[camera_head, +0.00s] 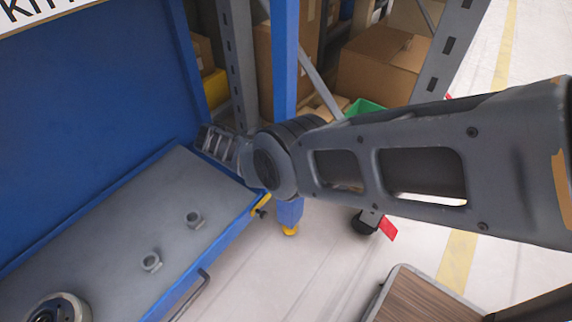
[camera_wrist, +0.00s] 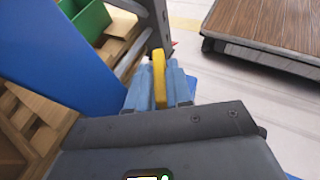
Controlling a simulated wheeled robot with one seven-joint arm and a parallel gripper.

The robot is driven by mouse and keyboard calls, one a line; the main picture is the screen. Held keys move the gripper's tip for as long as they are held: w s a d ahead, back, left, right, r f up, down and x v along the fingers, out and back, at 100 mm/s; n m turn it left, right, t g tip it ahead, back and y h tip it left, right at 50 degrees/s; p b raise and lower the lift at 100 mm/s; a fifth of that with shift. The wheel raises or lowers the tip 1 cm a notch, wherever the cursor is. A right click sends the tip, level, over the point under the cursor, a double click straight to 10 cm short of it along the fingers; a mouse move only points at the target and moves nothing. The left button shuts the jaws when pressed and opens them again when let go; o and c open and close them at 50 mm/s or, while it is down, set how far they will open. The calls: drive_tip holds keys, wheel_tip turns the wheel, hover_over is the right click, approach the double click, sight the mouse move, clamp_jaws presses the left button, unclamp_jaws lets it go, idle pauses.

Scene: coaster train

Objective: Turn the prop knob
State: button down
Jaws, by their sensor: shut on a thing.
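The prop knob (camera_wrist: 159,77) shows as a narrow yellow bar in the wrist view. My gripper (camera_wrist: 158,88) has its two blue-grey fingers on either side of it and is shut on it. In the head view, a small yellow piece (camera_head: 261,203) sits at the right corner of the blue-edged grey bench top (camera_head: 105,225); I cannot tell for sure that it is the same knob. My arm crosses the head view from the right, and my fingers cannot be made out clearly there. The knob's turn angle cannot be read.
A blue post (camera_head: 285,60) with a yellow foot stands behind my arm. Shelving with cardboard boxes (camera_head: 383,62) and a green bin (camera_head: 364,107) is beyond. A wood-topped cart (camera_head: 425,300) stands front right, with open floor between.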

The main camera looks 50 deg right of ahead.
drive_tip(key=c, duration=1.1)
unclamp_jaws()
drive_tip(key=shift+h, duration=0.3)
